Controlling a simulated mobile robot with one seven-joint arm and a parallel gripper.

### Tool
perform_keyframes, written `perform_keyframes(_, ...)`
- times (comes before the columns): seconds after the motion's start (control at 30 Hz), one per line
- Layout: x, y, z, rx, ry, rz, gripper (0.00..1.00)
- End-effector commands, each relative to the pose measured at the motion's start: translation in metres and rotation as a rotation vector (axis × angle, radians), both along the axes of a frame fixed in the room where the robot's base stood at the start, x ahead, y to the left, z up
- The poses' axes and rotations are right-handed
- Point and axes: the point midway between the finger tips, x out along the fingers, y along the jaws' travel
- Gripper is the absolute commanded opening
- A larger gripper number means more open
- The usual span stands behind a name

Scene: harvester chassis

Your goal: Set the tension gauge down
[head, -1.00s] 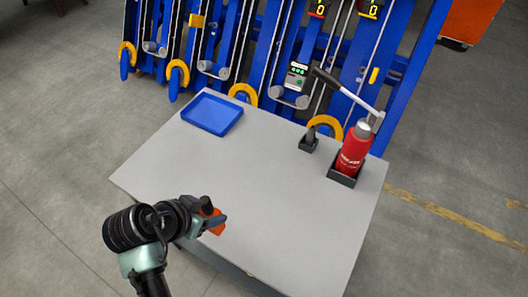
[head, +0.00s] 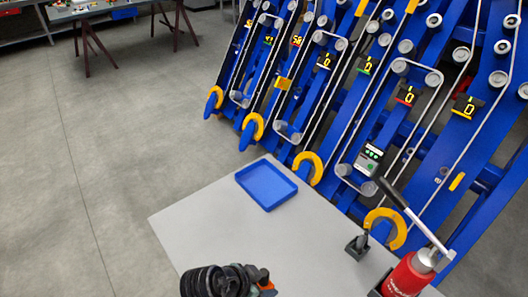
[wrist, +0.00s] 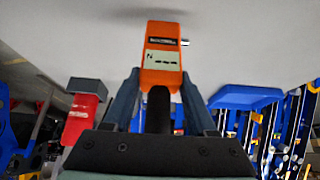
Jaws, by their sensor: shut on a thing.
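The tension gauge (wrist: 162,55) is an orange handheld unit with a small display showing dashes. It sits between the two fingers of my gripper (wrist: 160,78) in the wrist view, and the gripper is shut on it. I cannot tell the gap between gauge and table. An empty blue tray (head: 266,185) lies at the table's far corner; it also shows in the wrist view (wrist: 245,96).
A red bottle-like tool with a lever (head: 408,277) and a small dark holder (head: 357,247) stand at the table's right. Blue machine frames with belts, pulleys and yellow hooks (head: 307,167) rise behind. The table's middle is clear.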

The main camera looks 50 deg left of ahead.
Motion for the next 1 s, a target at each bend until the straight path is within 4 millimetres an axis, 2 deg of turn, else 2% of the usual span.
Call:
perform_keyframes(0.1,0.000,0.000,-0.018,-0.003,0.000,0.001,0.00)
perform_keyframes(0.2,0.000,0.000,-0.025,-0.002,-0.001,0.001,0.00)
perform_keyframes(0.5,0.000,0.000,-0.027,0.000,-0.001,0.000,0.00)
perform_keyframes(0.53,0.000,-0.001,-0.028,-0.001,0.001,0.000,0.61)
perform_keyframes(0.6,0.000,-0.001,-0.027,-0.001,0.001,0.000,0.73)
perform_keyframes(0.7,0.000,-0.001,-0.027,-0.001,0.001,0.000,0.87)
perform_keyframes(1.0,0.000,0.000,-0.025,-0.001,0.001,0.000,0.87)
